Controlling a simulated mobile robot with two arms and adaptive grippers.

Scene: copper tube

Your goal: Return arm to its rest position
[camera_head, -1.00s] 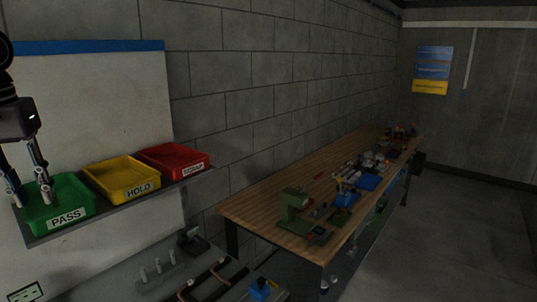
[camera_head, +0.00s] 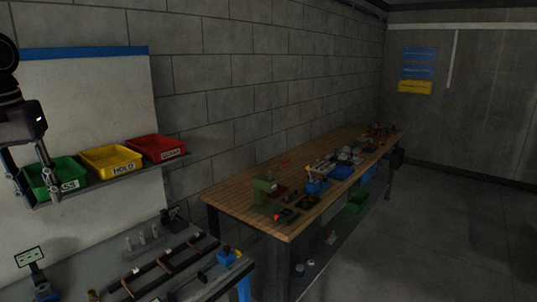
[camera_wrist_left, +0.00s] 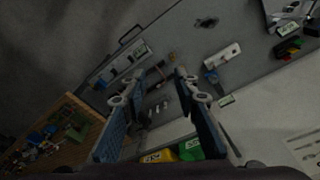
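My left gripper (camera_head: 33,190) hangs at the left edge of the head view, with its two fingers spread apart. Its fingers overlap the green PASS bin (camera_head: 70,170) in the picture; I cannot tell how far in front they are. In the left wrist view the gripper (camera_wrist_left: 158,76) is open, with nothing between its fingers. The wrist view looks down past the fingers on a grey bench (camera_wrist_left: 240,75). My right gripper is in neither view.
A yellow HOLD bin (camera_head: 112,160) and a red bin (camera_head: 157,148) stand beside the green one on a wall shelf (camera_head: 150,172). Below is a bench with dark rails and copper-coloured parts (camera_head: 160,262). A wooden table (camera_head: 240,205) with tools stands to the right; open floor lies beyond.

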